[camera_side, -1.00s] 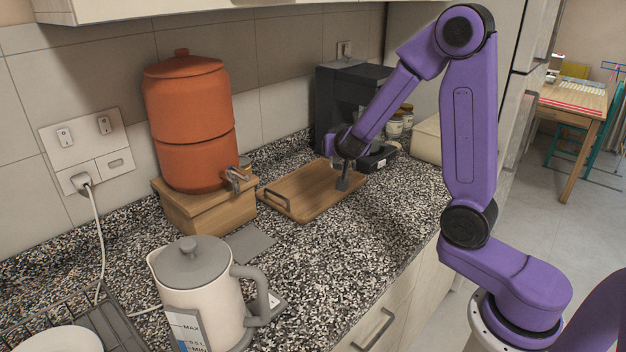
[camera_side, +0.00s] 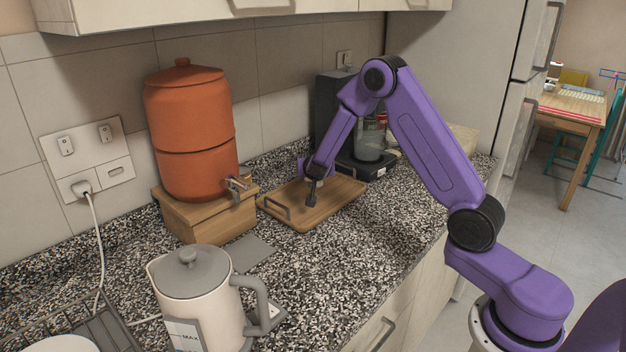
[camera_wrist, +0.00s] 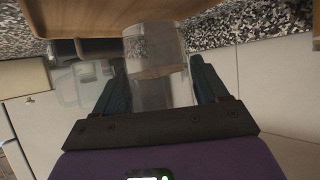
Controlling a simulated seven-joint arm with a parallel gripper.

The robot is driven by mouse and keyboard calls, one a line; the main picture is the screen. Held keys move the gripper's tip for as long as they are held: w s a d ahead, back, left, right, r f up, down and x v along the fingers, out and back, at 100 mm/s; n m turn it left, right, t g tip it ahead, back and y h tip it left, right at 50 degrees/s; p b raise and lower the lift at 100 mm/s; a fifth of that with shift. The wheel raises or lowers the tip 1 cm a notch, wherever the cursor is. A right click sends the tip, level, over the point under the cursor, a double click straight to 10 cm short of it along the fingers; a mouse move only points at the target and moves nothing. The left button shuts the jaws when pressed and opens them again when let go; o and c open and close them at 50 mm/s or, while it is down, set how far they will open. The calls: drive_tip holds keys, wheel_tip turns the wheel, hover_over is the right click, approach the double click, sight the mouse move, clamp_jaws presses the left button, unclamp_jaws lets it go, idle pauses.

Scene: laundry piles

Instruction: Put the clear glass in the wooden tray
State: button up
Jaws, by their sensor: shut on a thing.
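The clear glass (camera_wrist: 155,75) is between my two dark fingers in the wrist view, and my gripper (camera_wrist: 160,88) is shut on it. The wooden tray (camera_side: 342,190) lies on the counter in the side view, with a dark handle at its left end. My gripper (camera_side: 312,200) points down over the left-middle part of the tray there. The glass is hard to make out in the side view, so I cannot tell whether it touches the tray. A brown surface, likely the tray (camera_wrist: 100,18), shows at the top of the wrist view.
An orange clay water filter (camera_side: 190,135) on a wooden stand (camera_side: 205,215) is left of the tray. A black coffee machine (camera_side: 333,105) with a glass carafe (camera_side: 368,147) stands behind it. A kettle (camera_side: 200,300) is in front. The speckled counter (camera_side: 345,255) before the tray is clear.

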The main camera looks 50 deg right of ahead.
drive_tip(key=shift+w+d+f, duration=0.1)
drive_tip(key=shift+w+f, duration=0.25)
drive_tip(key=shift+f, duration=1.5)
drive_tip(key=shift+f, duration=0.15)
drive_tip(key=o, duration=1.4)
drive_tip(key=shift+c, duration=0.2)
